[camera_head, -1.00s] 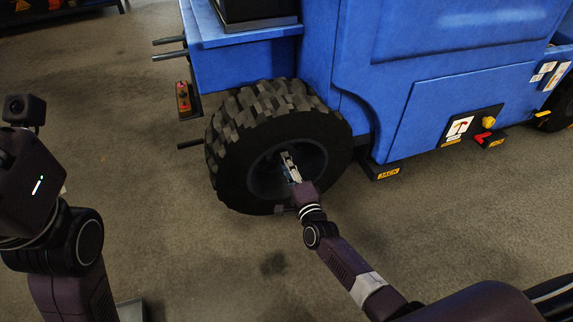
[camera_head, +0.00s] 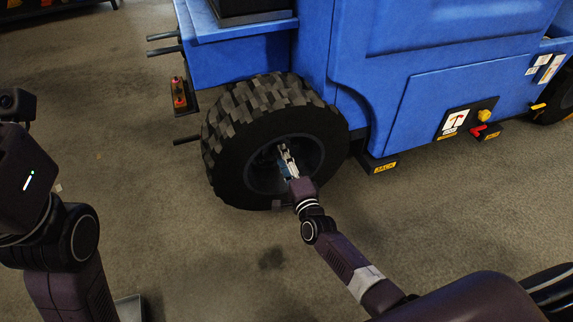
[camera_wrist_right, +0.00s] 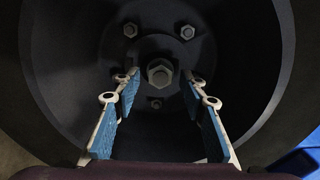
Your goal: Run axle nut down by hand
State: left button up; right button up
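The axle nut (camera_wrist_right: 160,72) is a light grey hex nut at the centre of the dark wheel hub. In the right wrist view it shows between and just beyond the fingertips of my right gripper (camera_wrist_right: 160,82). The blue-padded fingers are spread on either side of it, apart from it. In the head view my right gripper (camera_head: 287,160) reaches into the rim of the large black tyre (camera_head: 225,150), and the nut is too small to make out there. My left arm (camera_head: 75,235) is at the left edge; its fingers are not seen.
Several smaller lug nuts (camera_wrist_right: 188,32) sit around the hub. The wheel belongs to a blue vehicle (camera_head: 430,60) with a jack point (camera_head: 384,168) right of the tyre. Dark bars (camera_head: 165,44) stick out at its left. The concrete floor (camera_head: 200,260) in front is clear.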

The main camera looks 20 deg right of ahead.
jog(key=s, duration=1.1)
jog(key=shift+s+d, duration=0.2)
jog(key=shift+s, duration=0.2)
